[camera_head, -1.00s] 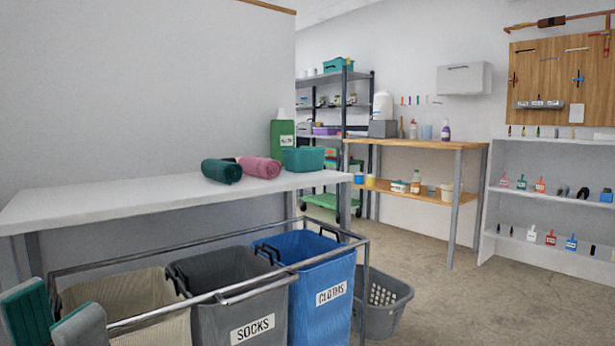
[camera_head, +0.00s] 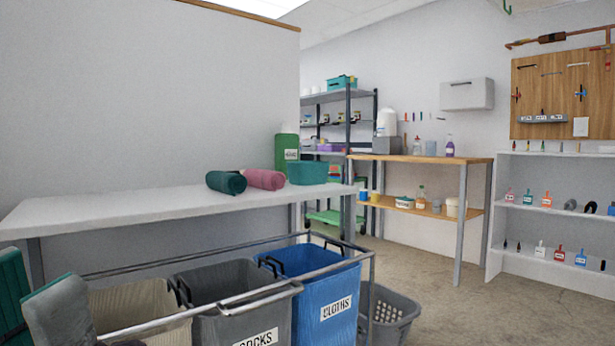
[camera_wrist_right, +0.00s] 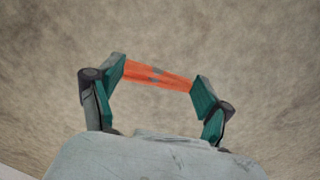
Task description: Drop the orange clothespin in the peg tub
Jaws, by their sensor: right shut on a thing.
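The orange clothespin (camera_wrist_right: 158,73) is held crosswise between the teal pads of my right gripper (camera_wrist_right: 158,77) in the right wrist view, above a blurred tan floor. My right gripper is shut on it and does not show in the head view. A teal tub (camera_head: 308,173) stands at the right end of the white table in the head view. No label on it is readable, so I cannot tell whether it is the peg tub; its inside is hidden. My left gripper (camera_head: 36,298) is at the lower left of the head view, its two fingers apart and empty.
Green and pink rolls (camera_head: 264,179) lie beside the tub on the white table (camera_head: 110,208). A railed cart with beige, grey and blue bins (camera_head: 318,298) stands in front, a grey basket (camera_head: 392,312) beside it. Wooden bench (camera_head: 430,159) and shelves stand behind. Floor (camera_head: 450,310) at right is clear.

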